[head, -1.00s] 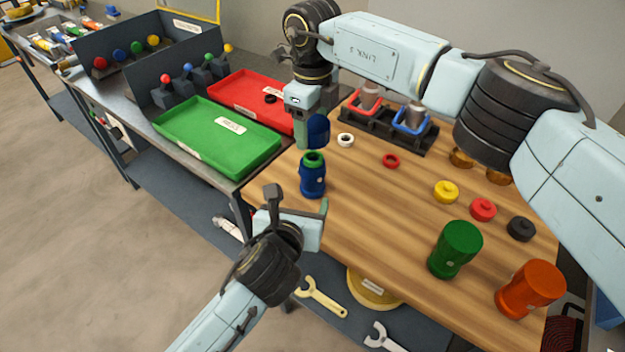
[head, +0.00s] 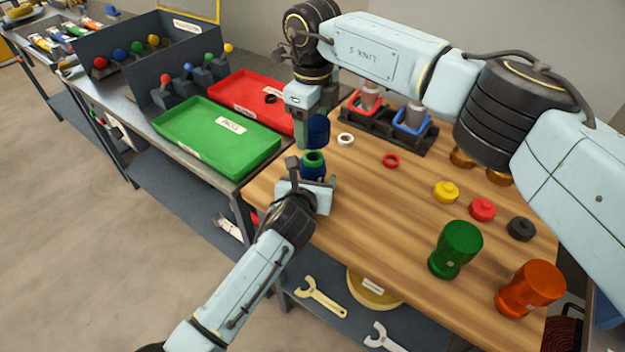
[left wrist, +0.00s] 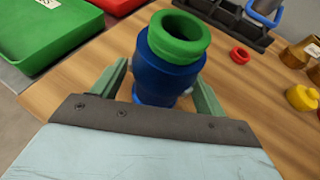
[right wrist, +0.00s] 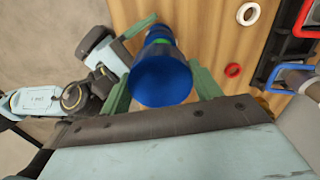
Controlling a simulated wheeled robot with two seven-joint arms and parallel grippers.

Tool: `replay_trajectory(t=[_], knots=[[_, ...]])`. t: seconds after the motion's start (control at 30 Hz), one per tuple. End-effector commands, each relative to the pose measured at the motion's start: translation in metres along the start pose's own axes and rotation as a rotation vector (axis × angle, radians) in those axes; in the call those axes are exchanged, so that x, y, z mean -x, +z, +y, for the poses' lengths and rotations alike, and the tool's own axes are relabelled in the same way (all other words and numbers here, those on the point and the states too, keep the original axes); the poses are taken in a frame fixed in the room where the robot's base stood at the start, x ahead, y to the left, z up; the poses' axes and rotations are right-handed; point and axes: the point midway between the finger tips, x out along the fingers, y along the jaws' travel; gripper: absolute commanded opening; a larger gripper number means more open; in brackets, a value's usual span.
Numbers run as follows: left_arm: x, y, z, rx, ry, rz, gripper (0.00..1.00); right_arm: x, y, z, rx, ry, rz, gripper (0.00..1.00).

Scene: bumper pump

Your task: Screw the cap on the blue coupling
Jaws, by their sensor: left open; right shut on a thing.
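The blue coupling (head: 312,171) stands upright near the left edge of the wooden table, with a green ring (head: 314,157) around its open top. My left gripper (head: 310,180) is open, its fingers on either side of the coupling; the left wrist view shows the blue body (left wrist: 165,78) between them. My right gripper (head: 316,122) is shut on the blue cap (head: 319,132), which hangs above the table, behind the coupling in the head view. In the right wrist view the cap (right wrist: 160,80) hides part of the coupling (right wrist: 159,34).
A white ring (head: 345,140) and a red ring (head: 391,161) lie nearby. A dark rack (head: 385,130) stands behind. Yellow, red and black caps, a green coupling (head: 455,250) and an orange coupling (head: 529,289) stand to the right. Green and red trays are at left. The middle of the table is clear.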

Motion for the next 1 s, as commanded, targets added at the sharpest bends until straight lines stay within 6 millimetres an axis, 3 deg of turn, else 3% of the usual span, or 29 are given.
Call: replay_trajectory(t=[0.37, 0.87, 1.0], knots=[[-0.0027, -0.0002, -0.0002, 0.000, 0.000, 0.000, 0.72, 0.0003, 0.0001, 0.0000, 0.000, 0.000, 0.000, 0.39], [-0.0025, 0.0001, -0.0002, 0.000, 0.000, 0.000, 0.07, 0.0003, 0.0001, 0.0000, 0.000, 0.000, 0.000, 0.39], [-0.0024, 0.0003, -0.0002, 0.000, 0.000, -0.001, 0.06, -0.0045, 0.0001, 0.0001, 0.000, 0.001, 0.001, 0.39]])
